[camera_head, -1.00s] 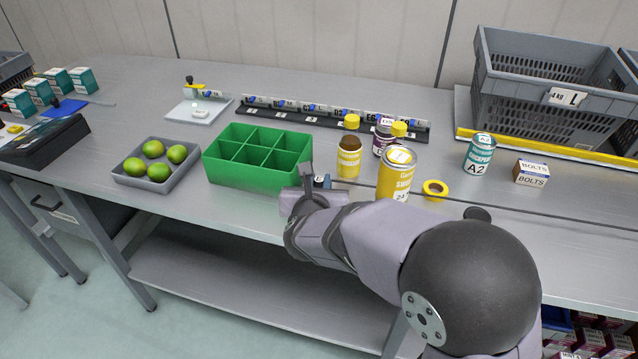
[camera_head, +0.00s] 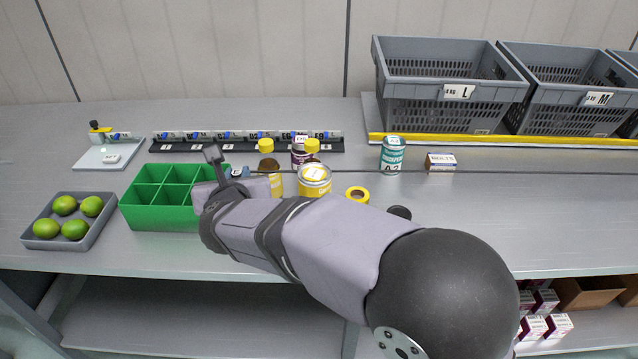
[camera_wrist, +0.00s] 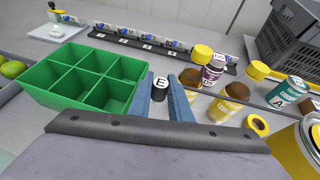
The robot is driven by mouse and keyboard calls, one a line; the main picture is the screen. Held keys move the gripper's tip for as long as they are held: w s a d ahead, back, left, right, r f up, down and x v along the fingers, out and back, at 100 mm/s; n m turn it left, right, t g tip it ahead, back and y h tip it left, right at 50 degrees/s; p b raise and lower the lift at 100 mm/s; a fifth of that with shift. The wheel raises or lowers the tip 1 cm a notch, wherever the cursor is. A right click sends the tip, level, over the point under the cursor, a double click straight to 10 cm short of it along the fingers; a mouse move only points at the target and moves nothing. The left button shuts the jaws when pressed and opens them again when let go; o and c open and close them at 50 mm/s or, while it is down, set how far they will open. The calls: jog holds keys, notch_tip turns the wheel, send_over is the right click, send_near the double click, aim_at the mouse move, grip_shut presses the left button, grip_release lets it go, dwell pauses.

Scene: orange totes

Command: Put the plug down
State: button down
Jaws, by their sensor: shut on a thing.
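The plug (camera_wrist: 158,95), a small black cylinder with a white top marked E, is between the two blue fingers of my gripper (camera_wrist: 159,88) in the wrist view. My gripper is shut on it. In the head view my gripper (camera_head: 238,173) is just right of the green divided box (camera_head: 160,217), and my arm hides most of the plug. The green box also shows left of the fingers in the wrist view (camera_wrist: 75,100); its compartments look empty. I cannot tell whether the plug touches the bench.
Yellow-lidded jars (camera_head: 266,146) and a yellow can (camera_head: 314,180) stand close right of my gripper. A yellow tape roll (camera_head: 357,194) lies beyond. A labelled black rail (camera_head: 200,146) runs behind. A tray (camera_head: 99,233) of limes is left. Bench at right front is clear.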

notch_tip(320, 180, up, 12)
jog(key=f, duration=0.1)
jog(key=m+g+h+b, duration=0.2)
jog(key=m+h+b, duration=0.5)
jog(key=m+h, duration=0.25)
send_over(394, 200)
jog(key=shift+n+h, duration=0.25)
jog(key=shift+w+f+b, duration=0.1)
jog(key=shift+f+b, duration=0.95)
jog(key=shift+f, duration=9.4)
jog(key=shift+f+b, duration=0.3)
jog(key=shift+b, duration=0.15)
jog(key=shift+f, duration=0.1)
